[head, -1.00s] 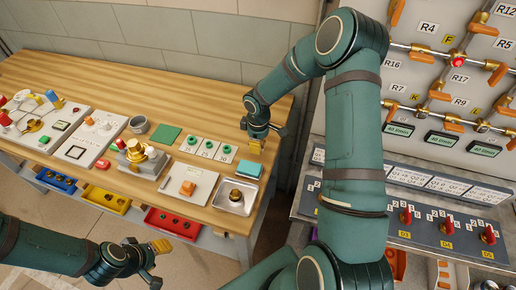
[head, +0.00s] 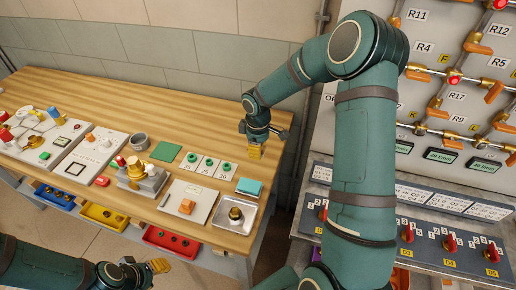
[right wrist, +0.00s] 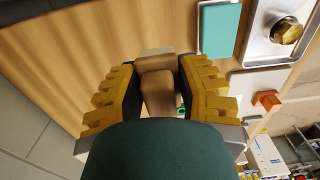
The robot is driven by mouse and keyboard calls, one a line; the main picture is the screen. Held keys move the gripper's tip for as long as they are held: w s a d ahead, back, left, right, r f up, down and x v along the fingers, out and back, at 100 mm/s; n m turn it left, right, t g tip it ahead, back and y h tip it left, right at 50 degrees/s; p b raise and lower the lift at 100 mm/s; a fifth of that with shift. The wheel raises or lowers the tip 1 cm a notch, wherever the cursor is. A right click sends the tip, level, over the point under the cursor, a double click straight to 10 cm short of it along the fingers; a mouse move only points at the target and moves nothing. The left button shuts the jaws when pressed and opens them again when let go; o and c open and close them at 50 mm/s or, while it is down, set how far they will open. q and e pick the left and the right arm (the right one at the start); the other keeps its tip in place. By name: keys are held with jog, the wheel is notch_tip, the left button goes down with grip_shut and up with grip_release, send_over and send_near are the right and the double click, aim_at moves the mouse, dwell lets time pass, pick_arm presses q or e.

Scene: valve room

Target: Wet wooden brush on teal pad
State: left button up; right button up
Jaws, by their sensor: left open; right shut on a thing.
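The teal pad (head: 249,186) lies flat near the right end of the wooden table; it also shows at the top of the right wrist view (right wrist: 219,30). My right gripper (head: 256,152) is over the table behind the pad, apart from it. In the right wrist view it is shut on the wooden brush (right wrist: 158,90), a pale wooden piece between the yellow-padded fingers. The brush's far end is hidden, and the brush cannot be made out in the head view. My left gripper (head: 158,266) is open and empty, low in front of the table.
A metal tray (head: 248,222) with a brass piece stands in front of the pad. A light board (head: 205,197) with an orange block is left of it. Several labelled cards with green rings and a green sheet (head: 166,151) lie further left. A switch console (head: 375,211) stands right of the table.

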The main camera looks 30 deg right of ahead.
jog(key=b, duration=0.2)
send_near(250, 185)
jog(key=shift+w+d+f, duration=0.35)
jog(key=shift+w+f, duration=0.05)
jog(key=shift+s+a, duration=0.35)
jog(key=shift+s, duration=0.1)
jog(key=shift+f+b, duration=2.35)
jog(key=shift+f, duration=0.65)
jog(key=shift+f+b, duration=0.9)
jog(key=shift+f, duration=0.1)
jog(key=shift+r+p, duration=2.65)
jog(key=shift+r, duration=0.9)
